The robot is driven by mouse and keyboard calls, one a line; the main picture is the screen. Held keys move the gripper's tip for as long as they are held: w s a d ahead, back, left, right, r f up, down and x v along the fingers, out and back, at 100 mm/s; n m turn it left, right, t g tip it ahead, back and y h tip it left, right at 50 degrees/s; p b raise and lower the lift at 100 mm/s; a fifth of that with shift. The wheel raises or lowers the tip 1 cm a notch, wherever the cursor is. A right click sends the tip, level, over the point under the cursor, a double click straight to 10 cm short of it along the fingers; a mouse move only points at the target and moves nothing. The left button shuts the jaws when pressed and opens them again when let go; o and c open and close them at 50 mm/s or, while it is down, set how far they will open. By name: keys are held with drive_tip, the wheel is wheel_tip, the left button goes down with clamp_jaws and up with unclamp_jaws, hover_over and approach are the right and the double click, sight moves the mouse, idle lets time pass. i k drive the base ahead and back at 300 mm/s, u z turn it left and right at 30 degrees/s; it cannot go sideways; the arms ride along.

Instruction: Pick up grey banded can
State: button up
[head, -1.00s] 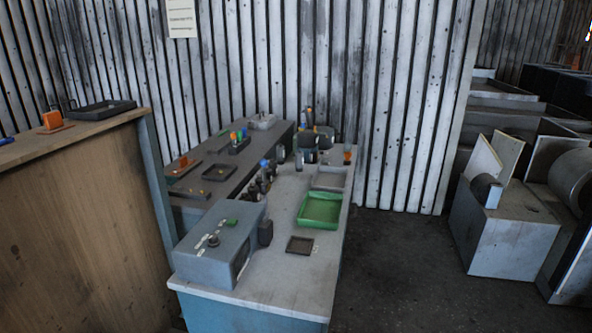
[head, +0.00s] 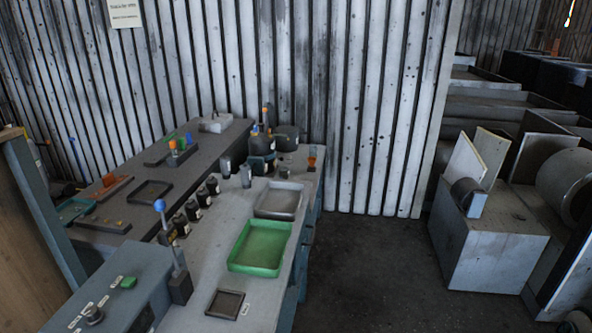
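Two small grey upright cylinders stand near the back of the light grey bench: a left one (head: 225,167) and a right one (head: 246,177). Either could be the grey banded can; they are too small for me to make out a band. My gripper is not in view.
The light bench (head: 205,262) holds a green tray (head: 260,247), a grey tray (head: 279,202), a small dark tray (head: 225,304), a row of dark cylinders (head: 192,209) and a blue-knobbed lever (head: 160,206). A dark bench (head: 110,214) adjoins on the left. Floor (head: 365,270) on the right is open.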

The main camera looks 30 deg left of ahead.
sight(284, 176)
drive_tip(key=i, duration=1.5)
drive_tip(key=u, duration=0.95)
drive_tip(key=i, duration=1)
drive_tip(key=z, duration=0.65)
drive_tip(key=i, duration=1.5)
drive_tip(key=u, duration=1.05)
drive_tip(key=i, duration=0.8)
drive_tip(key=u, duration=0.55)
